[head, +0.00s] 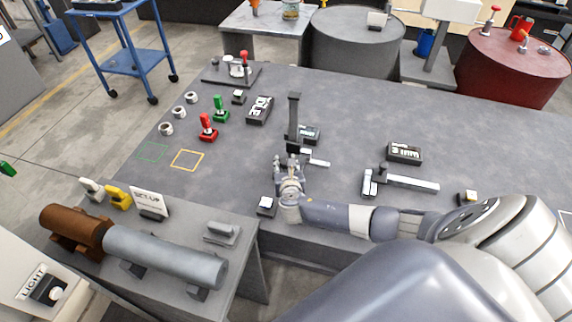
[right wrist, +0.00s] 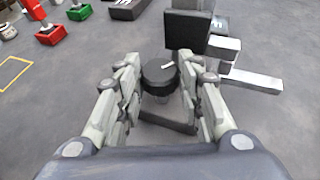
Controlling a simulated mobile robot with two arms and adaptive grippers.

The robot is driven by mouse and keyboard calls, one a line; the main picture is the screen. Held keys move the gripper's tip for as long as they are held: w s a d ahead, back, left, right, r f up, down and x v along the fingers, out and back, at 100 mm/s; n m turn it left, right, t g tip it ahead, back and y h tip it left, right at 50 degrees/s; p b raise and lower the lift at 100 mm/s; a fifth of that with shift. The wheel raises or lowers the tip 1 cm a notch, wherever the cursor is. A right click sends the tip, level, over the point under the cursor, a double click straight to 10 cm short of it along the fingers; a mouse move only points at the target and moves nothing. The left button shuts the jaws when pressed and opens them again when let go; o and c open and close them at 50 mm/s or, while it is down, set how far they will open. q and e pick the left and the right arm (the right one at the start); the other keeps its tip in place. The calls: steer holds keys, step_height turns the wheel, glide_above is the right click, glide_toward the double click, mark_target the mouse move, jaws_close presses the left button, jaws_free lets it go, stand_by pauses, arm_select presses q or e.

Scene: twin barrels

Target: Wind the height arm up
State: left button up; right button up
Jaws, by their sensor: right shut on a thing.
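A dark upright post (head: 294,118) stands on the grey table, with a black block and a pale flat bar (head: 314,162) low on it. The post and its block also show in the right wrist view (right wrist: 186,32), with the pale bar (right wrist: 250,80) to the right. My right gripper (head: 288,168) is in front of the post's foot. In the right wrist view its fingers (right wrist: 163,95) are closed in on both sides of a dark round knob (right wrist: 158,72) with a pale mark on top. The knob's lower part is partly hidden. My left gripper is not in view.
A black label block (head: 308,135) stands right of the post. A grey slide with a pale bar (head: 405,181) lies further right. Red (head: 208,130) and green (head: 221,112) levers stand to the left. A small black-and-white block (head: 266,205) sits near the front edge.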

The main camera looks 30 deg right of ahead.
steer(key=shift+w+a+m+g+h, duration=0.1)
steer(key=shift+a+m+g+h, duration=0.05)
steer(key=shift+m+g+h, duration=0.35)
steer(key=shift+w+a+m+g+h, duration=0.15)
steer(key=shift+m+g+h, duration=0.15)
steer(key=shift+m+h, duration=0.25)
steer(key=shift+a+f+m+g+h, duration=0.1)
steer(key=shift+m+g+h, duration=0.55)
steer(key=shift+m, duration=0.2)
steer(key=shift+w+a+m+g+h+b, duration=0.1)
steer(key=shift+w+m+g+h+b, duration=0.05)
steer(key=shift+m+g+h+b, duration=1.05)
steer(key=shift+m+g+b, duration=0.15)
steer(key=shift+m+g, duration=0.45)
steer(key=shift+w, duration=0.1)
steer(key=o, duration=1.1)
steer(key=shift+c, duration=0.2)
steer(key=v, duration=1.2)
